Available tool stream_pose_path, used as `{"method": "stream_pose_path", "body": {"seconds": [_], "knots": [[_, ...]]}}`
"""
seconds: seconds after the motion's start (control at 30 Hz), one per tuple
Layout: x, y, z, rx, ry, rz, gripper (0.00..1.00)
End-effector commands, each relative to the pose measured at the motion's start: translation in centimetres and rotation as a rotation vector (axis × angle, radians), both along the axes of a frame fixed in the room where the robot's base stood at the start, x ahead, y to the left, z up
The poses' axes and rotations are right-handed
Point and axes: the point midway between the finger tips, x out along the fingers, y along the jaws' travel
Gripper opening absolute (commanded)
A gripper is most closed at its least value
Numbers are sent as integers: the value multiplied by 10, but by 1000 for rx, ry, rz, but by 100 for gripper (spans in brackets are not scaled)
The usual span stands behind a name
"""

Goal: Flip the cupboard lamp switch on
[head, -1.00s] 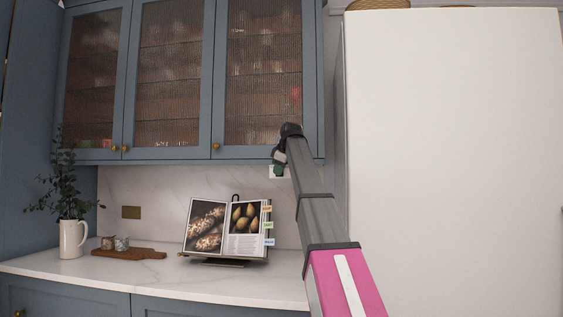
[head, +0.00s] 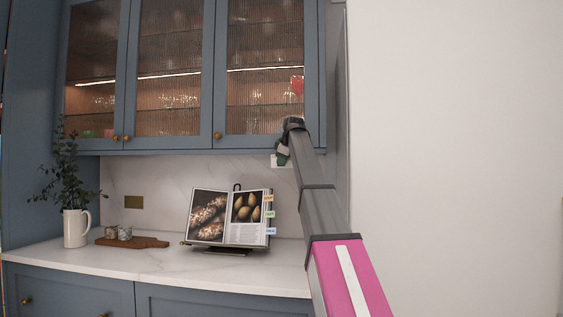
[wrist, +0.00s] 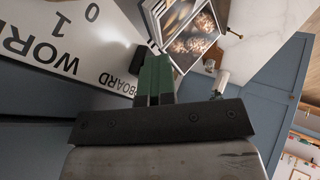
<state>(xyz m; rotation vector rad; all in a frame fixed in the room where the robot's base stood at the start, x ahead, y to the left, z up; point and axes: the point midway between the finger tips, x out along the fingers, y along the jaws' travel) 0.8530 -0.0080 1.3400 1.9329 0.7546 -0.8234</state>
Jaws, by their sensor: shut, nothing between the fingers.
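A white switch plate (wrist: 75,45) shows large in the wrist view, upside down, with "WOR", "1", "0" and part of "BOARD" readable. A dark block (wrist: 138,58), perhaps the switch lever, stands at its edge beside my fingertips; I cannot tell if they touch. My gripper (wrist: 154,66) has green fingers and is shut, empty. The blue cupboard (head: 211,70) has ribbed glass doors, and a bright light strip glows inside.
An open cookbook (head: 228,218) on a stand is on the marble worktop (head: 200,268) below. A wooden board (head: 150,242) and a jug with leaves (head: 76,228) are further left. A tall white surface (head: 450,160) stands close on the right.

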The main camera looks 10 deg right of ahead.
Motion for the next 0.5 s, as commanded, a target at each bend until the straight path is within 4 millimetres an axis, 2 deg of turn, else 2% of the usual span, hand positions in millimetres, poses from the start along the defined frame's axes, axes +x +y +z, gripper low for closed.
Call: {"method": "stream_pose_path", "body": {"seconds": [0.5], "knots": [[5,-1,15,0,-6,-3,0]]}}
